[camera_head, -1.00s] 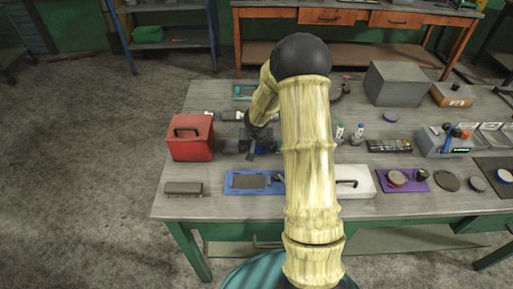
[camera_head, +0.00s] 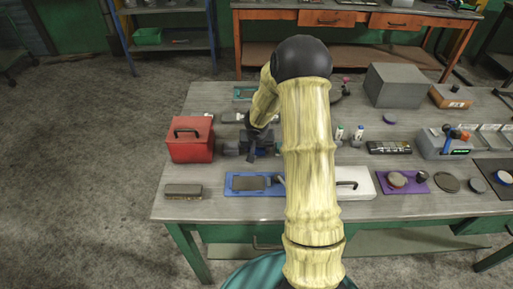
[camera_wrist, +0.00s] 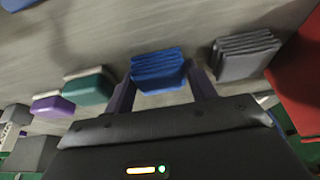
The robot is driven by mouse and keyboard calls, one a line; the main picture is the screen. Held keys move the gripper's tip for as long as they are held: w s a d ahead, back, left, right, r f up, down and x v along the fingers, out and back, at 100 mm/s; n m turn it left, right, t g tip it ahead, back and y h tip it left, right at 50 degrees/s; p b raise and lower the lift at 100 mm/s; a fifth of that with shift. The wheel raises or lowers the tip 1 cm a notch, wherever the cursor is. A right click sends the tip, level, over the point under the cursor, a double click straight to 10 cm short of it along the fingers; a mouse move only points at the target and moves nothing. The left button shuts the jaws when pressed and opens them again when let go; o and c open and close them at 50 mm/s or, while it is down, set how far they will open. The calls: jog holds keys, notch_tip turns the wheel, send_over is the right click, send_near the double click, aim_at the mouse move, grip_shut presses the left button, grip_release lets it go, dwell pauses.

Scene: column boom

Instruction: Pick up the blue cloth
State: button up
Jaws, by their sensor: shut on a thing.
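The blue cloth (camera_wrist: 158,71) is a folded, layered pad between the two fingers of my gripper (camera_wrist: 163,85) in the wrist view. The fingers are shut on its sides. In the head view my gripper (camera_head: 260,144) is over the left part of the workbench, right of the red box, and my arm and gripper mostly hide the cloth. I cannot tell how far the cloth is off the bench top.
A grey folded cloth (camera_wrist: 246,54) lies beside the blue one, near the red box (camera_head: 190,139). Green (camera_wrist: 89,88) and purple (camera_wrist: 53,106) blocks are on the other side. A blue tray (camera_head: 238,190) and a brown brush-like block (camera_head: 184,190) lie nearer the front edge.

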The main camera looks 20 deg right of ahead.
notch_tip(320, 180, up, 10)
jog(key=p, duration=0.2)
jog(key=shift+p, duration=0.4)
jog(key=o, duration=0.4)
jog(key=shift+c, duration=1.4)
